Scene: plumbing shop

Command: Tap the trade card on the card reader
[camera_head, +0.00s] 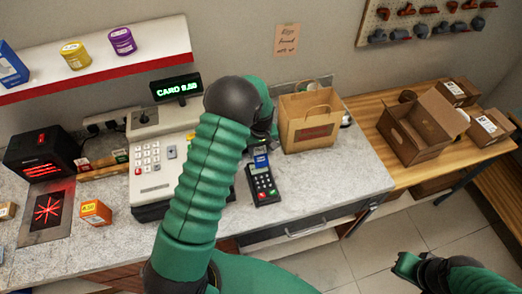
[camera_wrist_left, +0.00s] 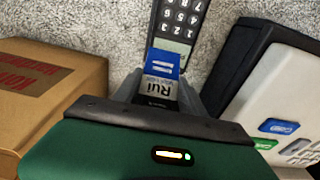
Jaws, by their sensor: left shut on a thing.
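The dark card reader (camera_head: 264,186) lies on the grey counter, its keypad facing up. Its keypad also shows at the top of the left wrist view (camera_wrist_left: 179,24). My left gripper (camera_head: 261,143) is at the reader's far end. In the wrist view, my left gripper (camera_wrist_left: 160,92) is shut on the trade card (camera_wrist_left: 158,90), a pale card with dark lettering. A blue panel lies just beyond the lettering; I cannot tell whether it is card or reader screen. Contact between card and reader is unclear. My right gripper (camera_head: 405,264) is at lower right, away from the counter; its opening is unclear.
A cash register (camera_head: 150,160) stands left of the reader, and a brown paper bag (camera_head: 308,122) stands to its right. An orange box (camera_head: 95,212) and a black scanner (camera_head: 40,152) are farther left. Bare counter (camera_head: 345,180) lies right of the reader.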

